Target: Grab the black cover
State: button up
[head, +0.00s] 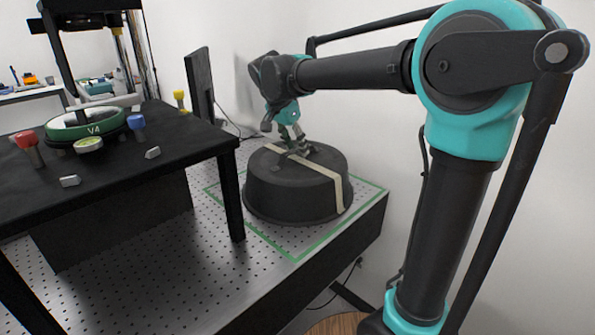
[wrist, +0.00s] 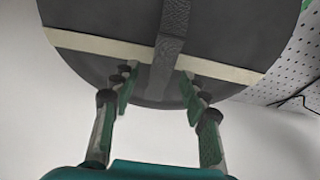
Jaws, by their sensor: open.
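The black cover (head: 285,195) is a round, drum-like lid with a cream strip across its top and a dark raised handle (head: 294,154). It sits upright on the perforated metal table, inside a green taped outline. In the wrist view the cover (wrist: 110,22) fills the upper part, and its handle (wrist: 168,48) runs down between my fingers. My gripper (head: 293,139) is just above the handle in the head view. In the wrist view my gripper (wrist: 160,88) is open, with one finger on each side of the handle's line. Whether a finger touches the handle is unclear.
A black raised platform (head: 170,135) stands left of the cover, holding a green ring marked V4 (head: 85,124) and red, blue and yellow knobs. An upright dark panel (head: 199,85) stands behind. White walls are close behind and to the right. Bare perforated tabletop (head: 190,265) lies in front.

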jog(key=shift+x, duration=1)
jog(key=shift+f, duration=0.1)
grip_shut()
